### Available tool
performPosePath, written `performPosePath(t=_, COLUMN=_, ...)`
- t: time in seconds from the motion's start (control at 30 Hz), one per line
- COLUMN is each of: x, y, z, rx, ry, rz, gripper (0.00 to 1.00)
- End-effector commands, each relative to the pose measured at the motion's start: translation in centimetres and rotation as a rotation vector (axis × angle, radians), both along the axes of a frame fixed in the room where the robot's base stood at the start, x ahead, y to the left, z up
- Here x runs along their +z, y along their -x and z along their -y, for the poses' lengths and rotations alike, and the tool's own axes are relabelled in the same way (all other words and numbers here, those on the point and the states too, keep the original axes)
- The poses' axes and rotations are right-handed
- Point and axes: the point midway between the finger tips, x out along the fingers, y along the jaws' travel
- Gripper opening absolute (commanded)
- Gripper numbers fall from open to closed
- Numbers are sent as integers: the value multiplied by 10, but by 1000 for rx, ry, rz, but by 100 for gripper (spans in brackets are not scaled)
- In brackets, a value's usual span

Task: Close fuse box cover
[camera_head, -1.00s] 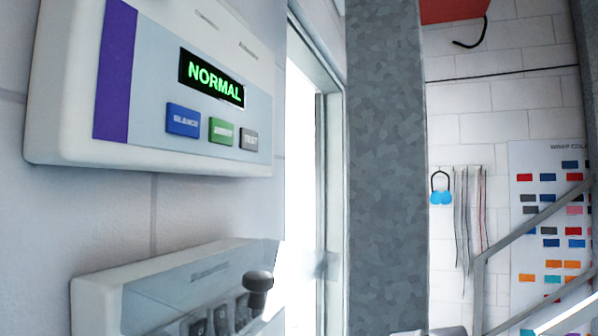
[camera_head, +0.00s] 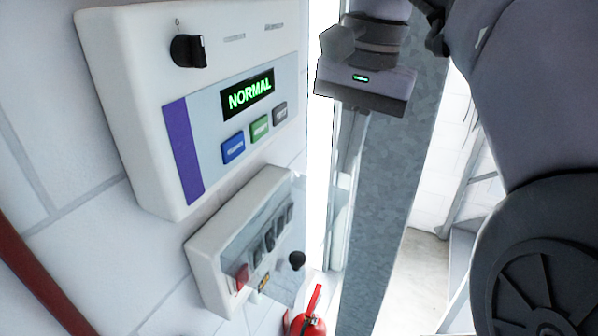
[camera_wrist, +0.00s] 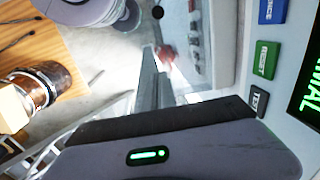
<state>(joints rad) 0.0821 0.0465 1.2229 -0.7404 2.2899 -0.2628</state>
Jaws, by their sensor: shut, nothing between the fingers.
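The fuse box (camera_head: 212,262) is a white box low on the wall in the head view, with a row of dark switches and a red one inside. Its clear cover (camera_head: 291,283) appears swung open to the right and carries a black knob (camera_head: 297,260). In the wrist view the knob (camera_wrist: 158,12) shows near the top edge. My gripper (camera_head: 349,165) is shut and empty, pointing down, to the right of and above the knob, apart from it. Its narrow fingers (camera_wrist: 149,80) also show in the wrist view.
A white control panel (camera_head: 150,120) with a green NORMAL display is mounted above the fuse box. A grey metal post (camera_head: 385,190) stands behind my gripper. A red extinguisher (camera_head: 307,325) is below the cover. A red pipe (camera_head: 35,270) runs at lower left.

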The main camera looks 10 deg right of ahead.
Motion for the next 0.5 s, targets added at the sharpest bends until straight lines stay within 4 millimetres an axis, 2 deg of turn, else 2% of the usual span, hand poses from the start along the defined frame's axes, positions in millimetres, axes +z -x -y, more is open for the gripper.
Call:
performPosePath(t=0.03, x=-18, y=0, z=-1, rx=1, ry=-1, rz=-1, gripper=0)
performPosePath(t=0.2, x=-54, y=-2, z=-4, rx=1, ry=0, rz=0, gripper=0)
performPosePath(t=0.4, x=-89, y=-4, z=-8, rx=0, ry=-2, rz=1, gripper=0)
performPosePath(t=0.5, x=-99, y=-5, z=-9, rx=0, ry=-2, rz=1, gripper=0)
